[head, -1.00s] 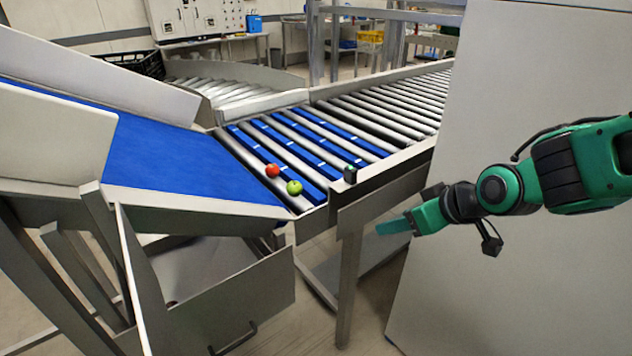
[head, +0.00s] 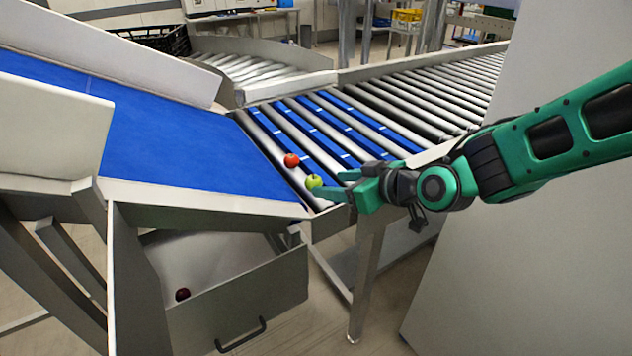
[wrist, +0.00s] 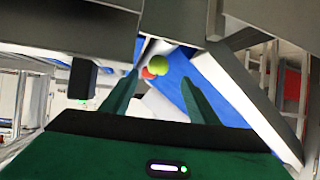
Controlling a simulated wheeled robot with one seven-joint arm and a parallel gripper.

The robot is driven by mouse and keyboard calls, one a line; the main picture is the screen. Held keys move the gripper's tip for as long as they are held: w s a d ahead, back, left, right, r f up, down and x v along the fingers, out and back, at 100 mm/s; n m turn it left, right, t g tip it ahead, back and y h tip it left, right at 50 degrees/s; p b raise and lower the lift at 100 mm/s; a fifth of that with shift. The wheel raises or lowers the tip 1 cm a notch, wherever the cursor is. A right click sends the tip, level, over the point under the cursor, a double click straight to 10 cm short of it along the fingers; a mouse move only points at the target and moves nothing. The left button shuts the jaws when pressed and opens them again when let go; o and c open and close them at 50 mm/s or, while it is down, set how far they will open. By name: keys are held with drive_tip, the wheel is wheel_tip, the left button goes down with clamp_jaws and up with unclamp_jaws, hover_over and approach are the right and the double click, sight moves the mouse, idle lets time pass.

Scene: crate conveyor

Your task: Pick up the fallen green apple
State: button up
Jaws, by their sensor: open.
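The green apple (head: 314,181) lies on the roller conveyor (head: 400,113) near its front edge, close to the blue belt's lower end. It also shows in the wrist view (wrist: 162,64), ahead of my fingertips and between their lines. My gripper (head: 337,186) is open and empty, reaching in from the right. In the head view its fingertips appear right beside the apple; I cannot tell whether they touch it. A red apple (head: 291,160) lies just behind and left of the green one, and shows in the wrist view (wrist: 158,66) partly behind it.
A sloping blue belt (head: 170,140) with metal side walls stands left. A metal drawer (head: 240,310) below holds a dark red fruit (head: 182,294). A black crate (head: 152,40) stands at the back left. A tall pale panel (head: 470,270) stands right.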

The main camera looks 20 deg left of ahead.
sight(319, 182)
drive_tip(key=shift+x, duration=3.5)
drive_tip(key=shift+w+d, duration=0.1)
drive_tip(key=shift+w, duration=0.1)
drive_tip(key=c, duration=1.1)
